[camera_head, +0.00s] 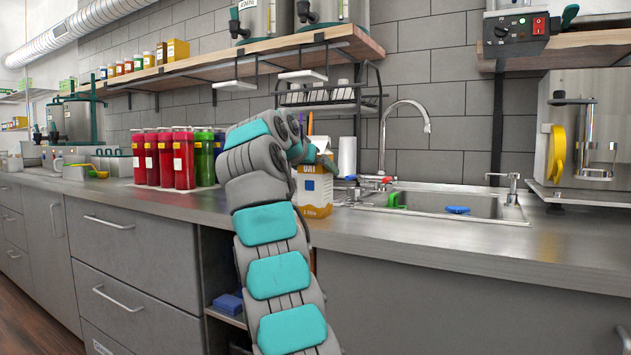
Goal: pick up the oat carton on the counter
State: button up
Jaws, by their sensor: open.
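The oat carton (315,192) stands upright on the counter, left of the sink. It is white and orange with a blue patch, and my arm covers part of its left side and top. My gripper (318,158) is at the carton's top, at the end of my grey and teal arm. It is open, but its fingers are mostly hidden behind the wrist. I cannot tell whether they touch the carton.
Red and green bottles (184,160) stand left of the carton. The sink (440,204) with its tall faucet (408,104) is to the right. A wire rack (330,97) hangs above under the wooden shelf (240,60). The front counter edge (450,257) is clear.

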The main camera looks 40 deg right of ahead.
jog(key=x, duration=0.3)
jog(key=shift+a, duration=0.1)
grip_shut()
dwell(0.7)
